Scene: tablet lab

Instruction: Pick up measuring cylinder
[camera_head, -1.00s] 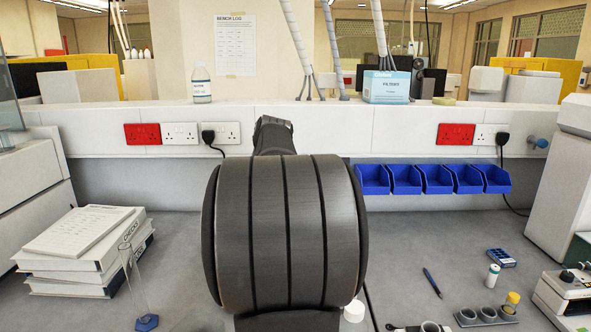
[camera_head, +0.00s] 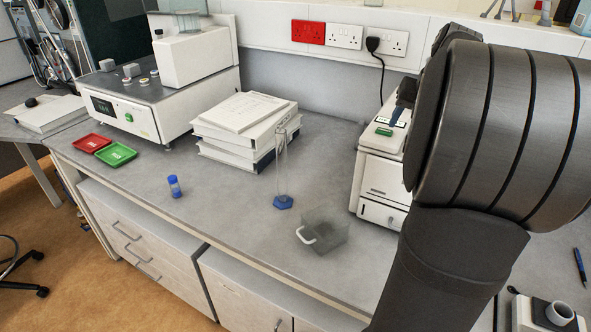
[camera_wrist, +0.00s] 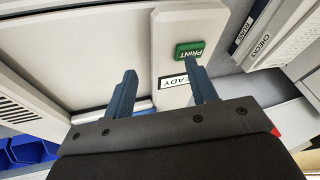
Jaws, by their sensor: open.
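The measuring cylinder (camera_head: 281,166) is a tall clear tube on a blue six-sided base. It stands upright on the grey bench in the head view, just in front of a stack of thick books. My gripper (camera_wrist: 159,66) is open and empty in the wrist view, its two blue-grey fingers apart over a pale machine with a green PRINT button. In the head view, my gripper (camera_head: 403,98) is mostly hidden behind my arm, above that machine and well to the right of the cylinder. The cylinder is not visible in the wrist view.
The machine (camera_head: 383,178) stands right of the cylinder. A clear box (camera_head: 325,232) with a white handle sits near the front edge. The books (camera_head: 243,128) are behind. A blue-capped vial (camera_head: 174,187) and red and green trays (camera_head: 115,155) lie left. Bench between vial and cylinder is clear.

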